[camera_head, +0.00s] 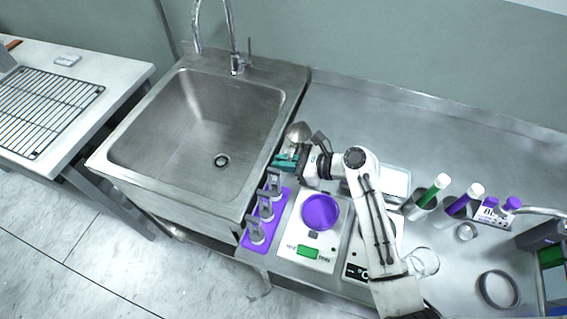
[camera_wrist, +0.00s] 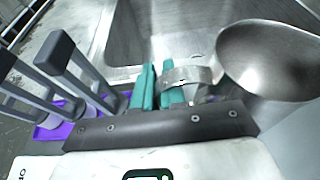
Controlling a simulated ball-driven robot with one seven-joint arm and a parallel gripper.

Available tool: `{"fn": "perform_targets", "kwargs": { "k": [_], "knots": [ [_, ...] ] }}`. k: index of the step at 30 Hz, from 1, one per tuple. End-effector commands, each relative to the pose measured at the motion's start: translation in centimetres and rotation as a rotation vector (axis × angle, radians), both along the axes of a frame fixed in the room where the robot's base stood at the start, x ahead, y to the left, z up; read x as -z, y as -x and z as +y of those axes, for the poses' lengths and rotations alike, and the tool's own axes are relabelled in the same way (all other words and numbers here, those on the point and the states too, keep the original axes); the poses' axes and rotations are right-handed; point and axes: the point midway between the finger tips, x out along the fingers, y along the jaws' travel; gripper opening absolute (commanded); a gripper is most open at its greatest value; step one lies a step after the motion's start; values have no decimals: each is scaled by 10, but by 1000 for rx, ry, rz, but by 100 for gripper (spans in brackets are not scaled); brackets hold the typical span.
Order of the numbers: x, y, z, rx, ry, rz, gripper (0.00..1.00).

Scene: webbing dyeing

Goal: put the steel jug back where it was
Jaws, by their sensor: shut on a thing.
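The steel jug (camera_head: 298,132) is at the counter's left end, beside the sink's right edge. In the wrist view the jug (camera_wrist: 268,62) shows at the right, its rounded metal body tilted, with its handle (camera_wrist: 186,76) toward my gripper. My gripper (camera_head: 286,162) has teal fingers, which also show in the wrist view (camera_wrist: 160,88). They are shut on the jug's handle. The jug's underside is hidden, so I cannot tell whether it touches the counter.
The steel sink (camera_head: 144,150) lies left of the jug. A purple mat (camera_head: 250,240) with several grey stands and a scale with a purple pan (camera_head: 320,211) lie in front. Cups with green and purple tubes (camera_head: 420,203) stand right. The back counter (camera_head: 400,120) is clear.

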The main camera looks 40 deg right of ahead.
Motion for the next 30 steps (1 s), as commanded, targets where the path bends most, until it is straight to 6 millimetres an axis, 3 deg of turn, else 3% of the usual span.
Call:
{"fn": "perform_targets", "kwargs": {
  "k": [14,15,22,30],
  "knots": [
    [11,0,0,0,1,-2,0],
    [11,0,0,1,1,-1,14],
    [11,0,0,1,1,-1,36],
    [9,0,0,2,1,-2,36]
  ]
}}
